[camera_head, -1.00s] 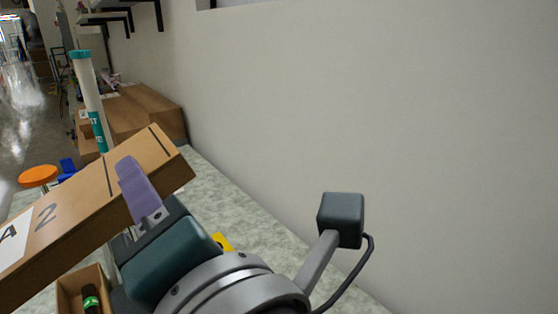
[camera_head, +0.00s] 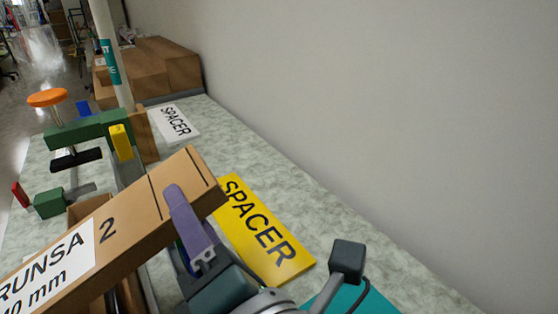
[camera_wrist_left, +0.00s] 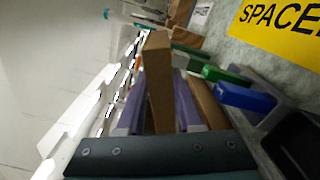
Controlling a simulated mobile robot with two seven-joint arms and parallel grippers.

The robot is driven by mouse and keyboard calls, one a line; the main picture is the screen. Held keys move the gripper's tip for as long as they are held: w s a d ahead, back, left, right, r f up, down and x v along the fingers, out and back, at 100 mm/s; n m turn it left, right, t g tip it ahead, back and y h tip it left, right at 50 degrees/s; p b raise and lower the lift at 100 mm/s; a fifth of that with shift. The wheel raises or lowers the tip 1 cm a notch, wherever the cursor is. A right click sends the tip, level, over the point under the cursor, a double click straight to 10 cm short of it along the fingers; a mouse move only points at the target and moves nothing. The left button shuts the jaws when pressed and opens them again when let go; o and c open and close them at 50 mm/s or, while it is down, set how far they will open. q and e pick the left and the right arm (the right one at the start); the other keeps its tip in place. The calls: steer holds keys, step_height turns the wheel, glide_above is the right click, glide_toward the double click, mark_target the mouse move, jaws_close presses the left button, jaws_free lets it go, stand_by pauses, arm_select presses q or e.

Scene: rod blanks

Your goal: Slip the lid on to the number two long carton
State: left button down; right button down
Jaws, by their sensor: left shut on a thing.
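My left gripper (camera_head: 177,200) is shut on a long brown cardboard piece (camera_head: 150,198), which looks like the lid. It bears a white label, a large 2 and black lines near its far end. It is held tilted above the bench, its near end out of the picture at lower left. In the left wrist view the lid (camera_wrist_left: 159,75) sits between the purple fingers (camera_wrist_left: 160,105). Beneath it, part of a brown open carton (camera_head: 88,208) shows; the lid hides most of it, and I cannot tell whether they touch. My right gripper is not in view.
A yellow SPACER plate (camera_head: 262,232) lies right of the lid, a white SPACER plate (camera_head: 174,123) farther back. Green clamp-like parts (camera_head: 88,130) and an upright white tube (camera_head: 112,60) stand behind. A wall (camera_head: 400,120) bounds the right side.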

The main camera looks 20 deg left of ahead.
arm_select(q)
step_height(320, 180, down, 5)
steer(key=shift+r+b, duration=0.2)
steer(key=shift+b, duration=0.8)
steer(key=c, duration=0.6)
jaws_free()
steer(key=shift+o, duration=0.2)
steer(key=shift+f, duration=0.15)
